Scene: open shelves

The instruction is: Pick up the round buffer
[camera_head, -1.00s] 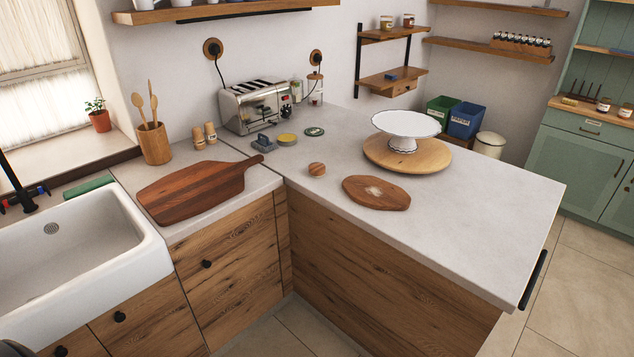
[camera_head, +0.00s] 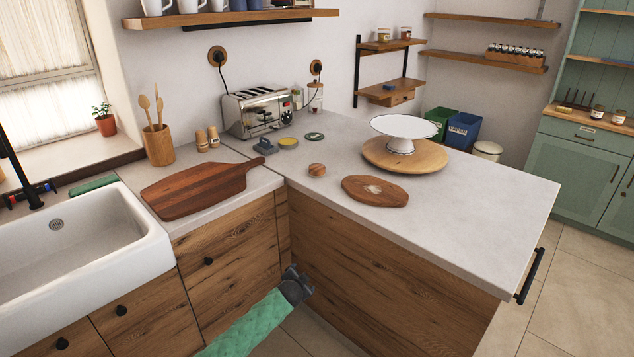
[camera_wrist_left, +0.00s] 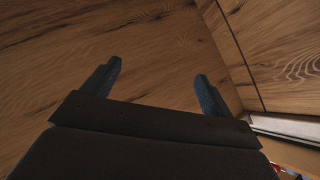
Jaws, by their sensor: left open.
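A small round wooden piece (camera_head: 317,169), which looks like the round buffer, sits on the pale worktop left of an oval wooden board (camera_head: 375,191) with a whitish smear. My left gripper (camera_head: 299,282), on a green-covered arm, is low in front of the wooden cabinet fronts, below the worktop's inner corner and apart from the round piece. In the left wrist view my gripper's two dark fingers (camera_wrist_left: 157,85) are spread with nothing between them. They face wood panels, and the round piece does not show there. My right gripper is not in view.
The worktop edge (camera_head: 400,238) overhangs above my left gripper. A cake stand (camera_head: 401,135) on a round board stands behind. A large cutting board (camera_head: 195,190) lies left. A yellow-topped tin (camera_head: 288,142) and toaster (camera_head: 258,110) are farther back. The worktop's right front is clear.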

